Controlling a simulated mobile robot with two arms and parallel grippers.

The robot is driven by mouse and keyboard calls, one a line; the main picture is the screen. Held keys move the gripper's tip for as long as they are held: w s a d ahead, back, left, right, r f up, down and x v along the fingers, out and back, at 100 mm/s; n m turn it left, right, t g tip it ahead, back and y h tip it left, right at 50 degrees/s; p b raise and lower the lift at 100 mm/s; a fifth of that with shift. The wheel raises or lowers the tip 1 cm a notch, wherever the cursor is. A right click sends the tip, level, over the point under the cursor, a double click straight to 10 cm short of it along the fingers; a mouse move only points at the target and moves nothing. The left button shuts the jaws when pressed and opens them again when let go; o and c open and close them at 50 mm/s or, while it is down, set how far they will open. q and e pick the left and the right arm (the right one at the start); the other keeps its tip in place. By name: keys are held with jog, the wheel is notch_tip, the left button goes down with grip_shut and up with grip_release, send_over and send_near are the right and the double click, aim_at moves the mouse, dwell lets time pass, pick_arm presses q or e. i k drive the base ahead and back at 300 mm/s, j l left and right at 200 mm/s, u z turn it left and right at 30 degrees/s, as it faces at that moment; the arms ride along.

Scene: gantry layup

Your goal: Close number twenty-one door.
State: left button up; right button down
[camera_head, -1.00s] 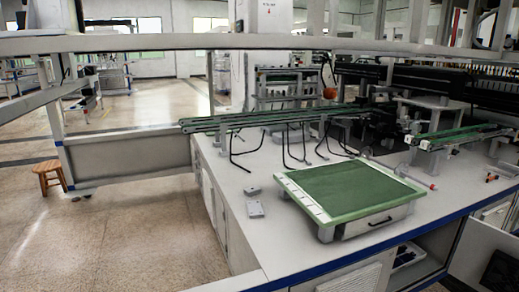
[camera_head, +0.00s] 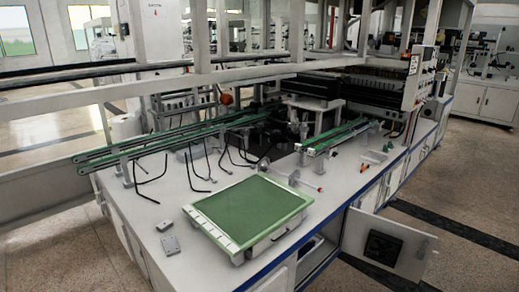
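One cabinet door (camera_head: 407,246) under the workbench stands swung open at the lower right in the head view. It is a light panel with a black square fitting (camera_head: 383,248) on its face. Left of it, the cabinet opening (camera_head: 316,258) is dark, with something pale inside. I cannot read a number on any door, so I cannot tell which one is twenty-one. Neither of my grippers shows in the head view.
The workbench (camera_head: 150,213) carries a green-topped box (camera_head: 250,210), green conveyor rails (camera_head: 180,140) and small grey blocks (camera_head: 170,245). Its blue edge (camera_head: 340,208) runs along the front. Open floor (camera_head: 470,200) with dark stripes lies to the right.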

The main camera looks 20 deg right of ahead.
aim_at(361, 225)
jog(key=i+l, duration=0.1)
jog(key=l, duration=0.35)
jog(key=i+l+u, duration=0.1)
jog(key=l, duration=0.75)
jog(key=l+u, duration=0.2)
jog(key=l, duration=0.6)
jog(key=l+u, duration=0.2)
jog(key=l, duration=0.65)
jog(key=l+u, duration=0.2)
jog(key=l, duration=0.65)
jog(key=k+l+u, duration=0.2)
jog(key=l, duration=0.6)
jog(key=l+u, duration=0.2)
jog(key=l, duration=0.6)
jog(key=k+l+u, duration=0.2)
jog(key=l, duration=0.55)
jog(key=k+l+u, duration=0.2)
jog(key=l, duration=0.55)
jog(key=k+l+u, duration=0.2)
jog(key=k+l, duration=0.25)
jog(key=l, duration=0.2)
